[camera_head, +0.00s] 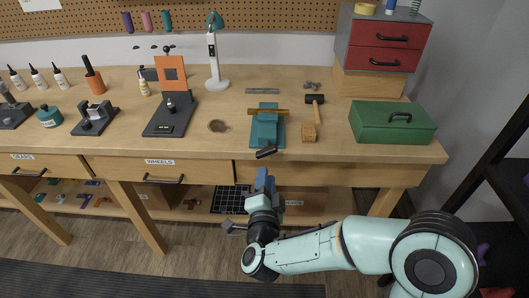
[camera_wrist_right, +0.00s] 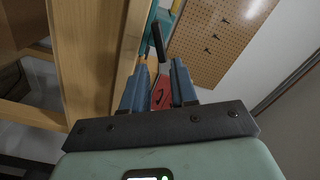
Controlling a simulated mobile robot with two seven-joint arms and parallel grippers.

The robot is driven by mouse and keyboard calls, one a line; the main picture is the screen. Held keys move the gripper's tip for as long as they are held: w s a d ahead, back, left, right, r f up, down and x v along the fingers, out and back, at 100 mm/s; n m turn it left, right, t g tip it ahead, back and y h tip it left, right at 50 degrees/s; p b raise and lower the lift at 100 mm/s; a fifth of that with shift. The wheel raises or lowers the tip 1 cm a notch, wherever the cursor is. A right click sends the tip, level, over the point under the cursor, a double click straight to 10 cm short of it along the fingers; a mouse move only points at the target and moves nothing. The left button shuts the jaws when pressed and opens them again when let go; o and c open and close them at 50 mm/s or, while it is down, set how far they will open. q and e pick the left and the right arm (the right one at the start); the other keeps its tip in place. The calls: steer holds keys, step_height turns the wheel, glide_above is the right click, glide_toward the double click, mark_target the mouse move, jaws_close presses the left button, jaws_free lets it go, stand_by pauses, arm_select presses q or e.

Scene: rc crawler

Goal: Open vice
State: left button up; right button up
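The teal vice (camera_head: 267,128) stands near the front edge of the workbench, with a thin wooden strip (camera_head: 268,112) across its top. Its dark handle (camera_head: 266,152) sticks out at the bench's front edge, tilted. My right gripper (camera_head: 264,176) is just below and in front of the handle, apart from it. In the right wrist view my gripper (camera_wrist_right: 160,68) shows two blue fingers spread with nothing held between them. The dark handle (camera_wrist_right: 158,42) shows beyond the fingertips there, with part of the teal vice (camera_wrist_right: 163,20) behind it. My left gripper is not in view.
A green toolbox (camera_head: 392,122) stands farther right. The bench drawers (camera_head: 330,174) are close behind my right gripper.

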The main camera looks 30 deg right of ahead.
mark_target(267, 154)
steer(key=x, duration=1)
steer(key=shift+w+d, duration=0.15)
steer(key=shift+w, duration=0.2)
jaws_close()
